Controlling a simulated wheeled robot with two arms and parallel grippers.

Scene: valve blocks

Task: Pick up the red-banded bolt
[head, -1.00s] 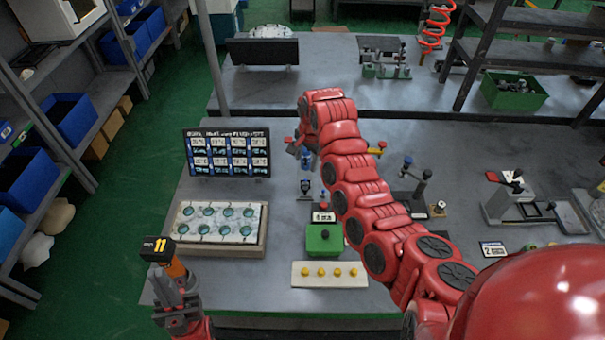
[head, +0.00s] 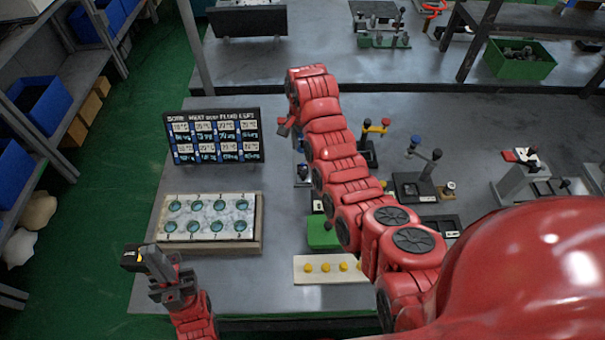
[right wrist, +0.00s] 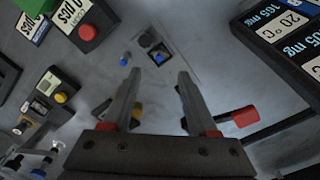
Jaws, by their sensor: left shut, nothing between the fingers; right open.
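I cannot make out a red-banded bolt for certain in either view. A bar with a red end (right wrist: 245,116) shows beyond the right finger in the right wrist view; what it belongs to is unclear. My right gripper (right wrist: 158,74) is open and empty above the grey bench, with a small dark-topped fixture (right wrist: 152,42) and a blue knob (right wrist: 125,60) past its fingertips. In the head view my right arm hides most of that area. My left gripper (head: 148,262) is shut at the lower left.
A dark label board (head: 213,137) and a tray with teal round wells (head: 210,220) stand on the left of the bench. A green box (head: 321,234) and a pale strip with yellow knobs (head: 325,270) lie in front. Lever fixtures (head: 415,185) stand on the right.

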